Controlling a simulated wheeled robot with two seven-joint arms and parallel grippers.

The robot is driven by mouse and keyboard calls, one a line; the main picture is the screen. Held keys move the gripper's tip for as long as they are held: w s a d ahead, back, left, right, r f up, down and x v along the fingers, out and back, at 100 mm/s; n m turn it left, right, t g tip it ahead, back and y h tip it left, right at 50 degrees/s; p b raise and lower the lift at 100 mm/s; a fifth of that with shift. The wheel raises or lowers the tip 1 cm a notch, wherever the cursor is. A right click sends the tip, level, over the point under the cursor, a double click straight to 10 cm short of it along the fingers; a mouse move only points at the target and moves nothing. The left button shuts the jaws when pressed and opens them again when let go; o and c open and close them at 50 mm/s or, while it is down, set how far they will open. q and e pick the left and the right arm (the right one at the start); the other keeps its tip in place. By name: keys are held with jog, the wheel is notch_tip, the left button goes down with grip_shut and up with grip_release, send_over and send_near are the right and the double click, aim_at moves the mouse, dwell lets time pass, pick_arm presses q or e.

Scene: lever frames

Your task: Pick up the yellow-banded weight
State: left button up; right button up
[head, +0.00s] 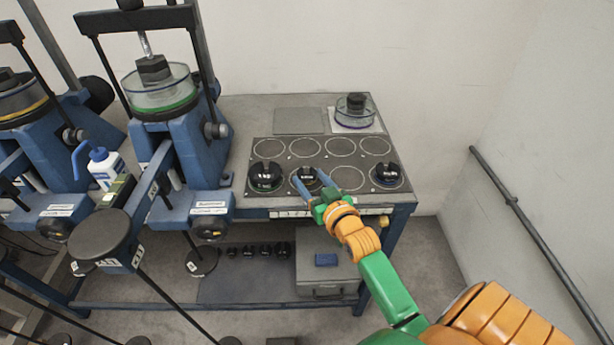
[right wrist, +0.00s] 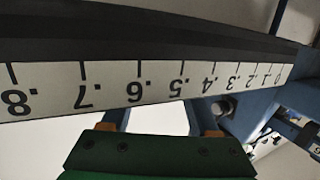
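Three black weights stand on the dark mat with circles. The middle weight (head: 309,174) is at my right gripper (head: 309,181); its band colour cannot be made out. The left weight (head: 266,176) seems to have a greenish band, the right weight (head: 387,174) a bluish one. My right gripper's blue fingers are spread apart, near and partly in front of the middle weight; contact cannot be told. The right wrist view shows the fingers apart, their ends hidden behind a scale strip (right wrist: 150,80). No yellow band is clear on these weights. My left gripper is out of view.
The mat (head: 287,163) has several empty circles. A glass dish with a weight (head: 355,112) stands at the back right. Blue lever frames (head: 165,150) crowd the left. A scale strip runs along the table's front edge. A grey box (head: 322,279) sits below.

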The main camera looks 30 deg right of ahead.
jog(key=c, duration=0.3)
jog(key=shift+c, duration=0.2)
jog(key=shift+r, duration=0.3)
notch_tip(320, 180, up, 3)
jog(key=shift+s+a+r+p, duration=0.1)
jog(key=shift+r+p, duration=0.1)
jog(key=shift+p, duration=0.25)
jog(key=shift+s+a+r+p, duration=1)
jog(key=shift+s+r+p, duration=1)
jog(key=shift+s, duration=0.05)
jog(key=shift+s+a+r+p, duration=1.05)
jog(key=shift+s+r+p, duration=0.9)
jog(key=shift+s, duration=0.05)
jog(key=shift+s+a+r+p, duration=1)
jog(key=shift+s+r+p, duration=1)
jog(key=shift+s, duration=0.05)
